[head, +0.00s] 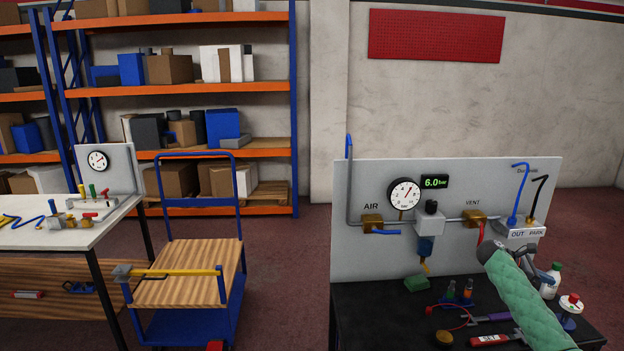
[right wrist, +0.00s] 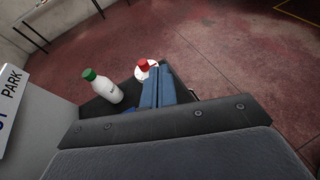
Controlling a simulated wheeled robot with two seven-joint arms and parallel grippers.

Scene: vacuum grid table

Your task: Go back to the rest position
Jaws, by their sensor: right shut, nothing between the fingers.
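My right arm in a pale green sleeve reaches up from the bottom right of the head view, in front of the grey pneumatic panel (head: 380,258). My right gripper (head: 548,278) is partly hidden behind that sleeve, over the right part of the black table (head: 385,318). In the right wrist view its blue fingers (right wrist: 158,80) are closed together with nothing between them. A white bottle with a green cap (head: 551,283) and a white-based item with a red top (head: 570,303) stand close by. My left gripper is not in view.
The panel carries a gauge (head: 404,194), a 6.0 bar display (head: 435,182) and an OUT/PARK block (head: 521,231) with blue and black hoses. Small tools and a green block (head: 417,284) lie on the black table. A blue cart (head: 190,283) stands left; floor between is clear.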

